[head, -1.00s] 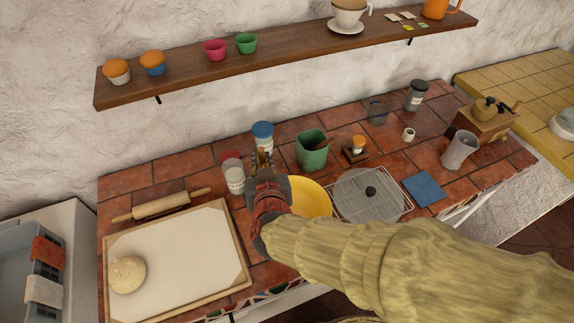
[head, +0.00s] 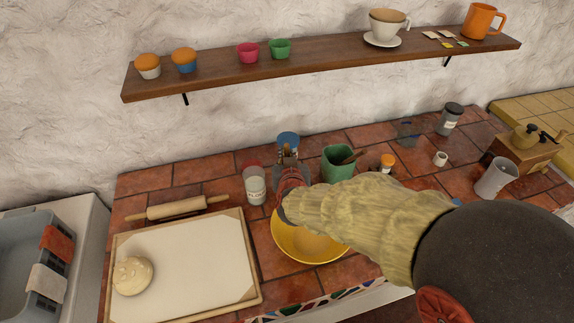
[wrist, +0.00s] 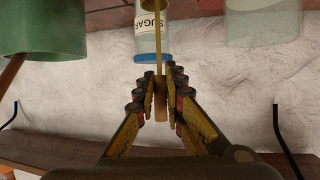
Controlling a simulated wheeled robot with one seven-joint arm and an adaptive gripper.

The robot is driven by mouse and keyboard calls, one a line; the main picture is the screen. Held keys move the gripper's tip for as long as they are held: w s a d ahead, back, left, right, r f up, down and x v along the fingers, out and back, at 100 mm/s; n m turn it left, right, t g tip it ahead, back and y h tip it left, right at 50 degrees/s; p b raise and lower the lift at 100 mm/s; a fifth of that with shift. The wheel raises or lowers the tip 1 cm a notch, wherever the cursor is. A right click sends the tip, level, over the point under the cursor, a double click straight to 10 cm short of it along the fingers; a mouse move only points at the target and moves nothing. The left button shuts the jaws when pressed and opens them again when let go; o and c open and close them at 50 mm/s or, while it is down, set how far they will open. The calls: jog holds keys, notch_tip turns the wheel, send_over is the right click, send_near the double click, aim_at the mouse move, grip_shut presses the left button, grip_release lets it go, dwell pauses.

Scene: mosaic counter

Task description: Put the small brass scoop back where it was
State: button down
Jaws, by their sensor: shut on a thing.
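My gripper (head: 287,160) is shut on the small brass scoop (wrist: 159,45). In the wrist view its fingers (wrist: 160,97) close around the wooden grip, with the thin brass stem running up to the top edge. The scoop's head end is cut off there. A sugar jar with a blue lid (head: 288,138) stands at the back of the counter; in the wrist view the jar (wrist: 150,42) appears upside down behind the stem. In the head view my gripper is just in front of this jar and hides much of it.
A pale lidded jar (head: 255,186) stands left of my gripper and a green crock (head: 338,163) with a wooden handle stands right. A yellow bowl (head: 300,246) sits below my arm. A wooden shelf (head: 330,66) runs above. A floured board (head: 185,260) lies at left.

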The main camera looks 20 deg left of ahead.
jog(key=shift+w+a+f+b, duration=0.15)
jog(key=shift+f+b, duration=0.1)
jog(key=shift+f, duration=0.7)
jog(key=shift+w+d+f+b, duration=0.15)
jog(key=shift+f+b, duration=0.1)
jog(key=shift+f, duration=0.65)
jog(key=shift+a, duration=0.1)
jog(key=shift+f, duration=0.2)
jog(key=c, duration=2)
grip_release()
jog(key=shift+o, duration=0.6)
jog(key=shift+r, duration=0.15)
jog(key=shift+s+r, duration=0.2)
jog(key=shift+s, duration=0.05)
jog(key=p+v, duration=0.3)
jog(key=v, duration=0.8)
jog(key=shift+s, duration=0.25)
